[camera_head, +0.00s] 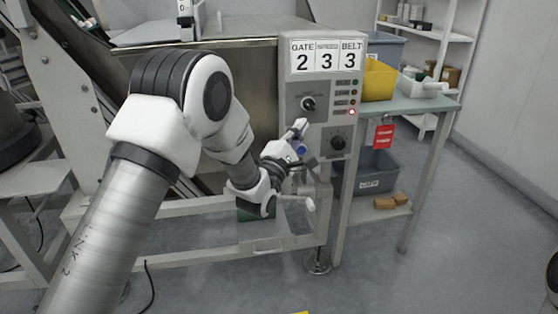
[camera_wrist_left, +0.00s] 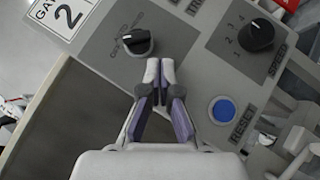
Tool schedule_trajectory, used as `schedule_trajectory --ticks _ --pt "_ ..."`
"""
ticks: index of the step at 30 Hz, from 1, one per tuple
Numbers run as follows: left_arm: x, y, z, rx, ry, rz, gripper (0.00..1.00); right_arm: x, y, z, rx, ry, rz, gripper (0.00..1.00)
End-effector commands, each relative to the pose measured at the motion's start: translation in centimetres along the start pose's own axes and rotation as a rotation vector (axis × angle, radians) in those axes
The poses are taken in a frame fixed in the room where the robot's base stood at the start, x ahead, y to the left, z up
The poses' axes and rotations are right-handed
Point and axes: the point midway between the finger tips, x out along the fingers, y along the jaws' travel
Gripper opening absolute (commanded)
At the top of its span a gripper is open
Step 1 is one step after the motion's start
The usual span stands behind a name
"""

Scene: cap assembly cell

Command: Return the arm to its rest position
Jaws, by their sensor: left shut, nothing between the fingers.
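My left arm (camera_head: 160,125) reaches in from the left, bent at the elbow, towards the control panel (camera_head: 320,75). My left gripper (camera_head: 299,127) is shut and empty in front of the panel. My right gripper is not in view.
The panel reads gate 2, speed 3, belt 3, with a red lamp (camera_head: 352,112) lit. To its right, a side table (camera_head: 440,105) holds a yellow bin (camera_head: 379,80), with a grey caps bin (camera_head: 372,172) below. A metal frame (camera_head: 265,247) runs under the panel.

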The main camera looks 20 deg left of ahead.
Motion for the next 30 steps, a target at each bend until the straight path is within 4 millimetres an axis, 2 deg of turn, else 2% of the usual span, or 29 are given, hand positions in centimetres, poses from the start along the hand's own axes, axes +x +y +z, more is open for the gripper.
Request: schedule_trajectory --ticks 1,3,9,13,18,20,23,26,27,29,30 --pt "-0.9 -0.7 -0.7 -0.002 0.006 -0.003 0.0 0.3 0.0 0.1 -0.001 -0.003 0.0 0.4" --pt "-3.0 -0.7 -0.4 -0.003 0.008 -0.006 0.0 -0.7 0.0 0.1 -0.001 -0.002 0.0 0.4" --pt "-8.1 -1.7 -0.4 -0.003 0.009 -0.005 0.0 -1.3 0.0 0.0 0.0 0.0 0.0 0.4" --pt "-9.8 -2.0 -0.4 -0.004 0.009 -0.002 0.0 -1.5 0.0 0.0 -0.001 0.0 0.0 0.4" --pt "-10.2 -2.2 -0.5 -0.003 0.009 -0.001 0.0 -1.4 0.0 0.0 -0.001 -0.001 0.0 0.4" --pt "-10.6 -2.8 -0.8 -0.005 0.016 -0.014 0.0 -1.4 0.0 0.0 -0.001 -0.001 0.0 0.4" --pt "-12.7 -6.1 -1.9 -0.012 0.046 -0.082 0.0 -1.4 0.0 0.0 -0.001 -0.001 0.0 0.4" --pt "-17.5 -11.4 -3.8 -0.018 0.126 -0.243 0.0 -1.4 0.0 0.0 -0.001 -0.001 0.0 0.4" --pt "-19.9 -13.8 -4.7 0.017 0.169 -0.342 0.0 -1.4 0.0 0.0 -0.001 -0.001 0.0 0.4" --pt "-24.0 -17.2 -6.0 0.122 0.218 -0.518 0.0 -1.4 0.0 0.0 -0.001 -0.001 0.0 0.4" --pt "-26.9 -19.3 -6.7 0.207 0.234 -0.646 0.0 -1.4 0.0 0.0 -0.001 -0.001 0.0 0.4"
